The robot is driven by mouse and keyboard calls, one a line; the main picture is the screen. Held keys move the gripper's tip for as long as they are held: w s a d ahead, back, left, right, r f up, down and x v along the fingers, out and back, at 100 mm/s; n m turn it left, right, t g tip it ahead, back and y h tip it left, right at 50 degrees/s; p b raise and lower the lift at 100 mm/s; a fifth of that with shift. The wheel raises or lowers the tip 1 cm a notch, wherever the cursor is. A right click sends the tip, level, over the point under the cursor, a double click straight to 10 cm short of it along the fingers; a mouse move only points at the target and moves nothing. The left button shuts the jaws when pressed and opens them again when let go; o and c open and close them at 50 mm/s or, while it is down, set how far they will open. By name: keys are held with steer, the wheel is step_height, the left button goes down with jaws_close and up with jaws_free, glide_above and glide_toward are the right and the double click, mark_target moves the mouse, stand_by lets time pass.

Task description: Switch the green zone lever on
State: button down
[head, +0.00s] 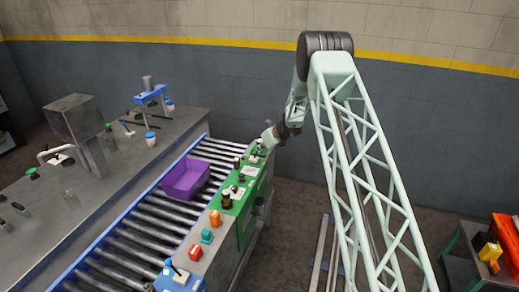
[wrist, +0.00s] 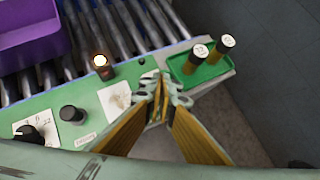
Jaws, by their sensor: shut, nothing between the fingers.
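The green panel (head: 249,200) runs along the near side of the roller conveyor. In the wrist view the green panel (wrist: 92,97) carries a white plate (wrist: 114,98), partly covered by my gripper; a lever on it cannot be made out clearly. A lit lamp (wrist: 103,67) stands behind this plate. To its left are a black knob (wrist: 70,115) and a black dial (wrist: 28,134) on a marked white plate. My gripper (wrist: 162,84) is shut and empty, its fingertips just right of the partly covered plate. In the head view my gripper (head: 268,139) is at the panel's far end.
A purple bin (head: 185,178) sits on the rollers. Orange, teal and red blocks (head: 207,236) line the nearer panel. The floor right of the panel is clear near the gripper.

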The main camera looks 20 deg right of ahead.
steer(key=shift+w+a+r+g+h+p, duration=0.1)
steer(key=shift+a+g+h+p, duration=0.2)
steer(key=shift+p, duration=0.25)
steer(key=shift+w+a+r+p, duration=0.25)
steer(key=shift+w+a+p, duration=0.1)
steer(key=shift+p, duration=0.35)
stand_by(0.6)
steer(key=shift+w+a+p, duration=0.25)
steer(key=shift+a+p, duration=0.1)
steer(key=shift+w+a+r, duration=0.2)
steer(key=shift+w+a, duration=0.45)
steer(key=shift+a, duration=0.3)
steer(key=shift+r+p, duration=0.1)
steer(key=shift+p, duration=0.2)
steer(key=shift+r+p, duration=0.3)
steer(key=shift+r, duration=0.2)
steer(key=shift+r, duration=0.2)
steer(key=shift+s, duration=0.15)
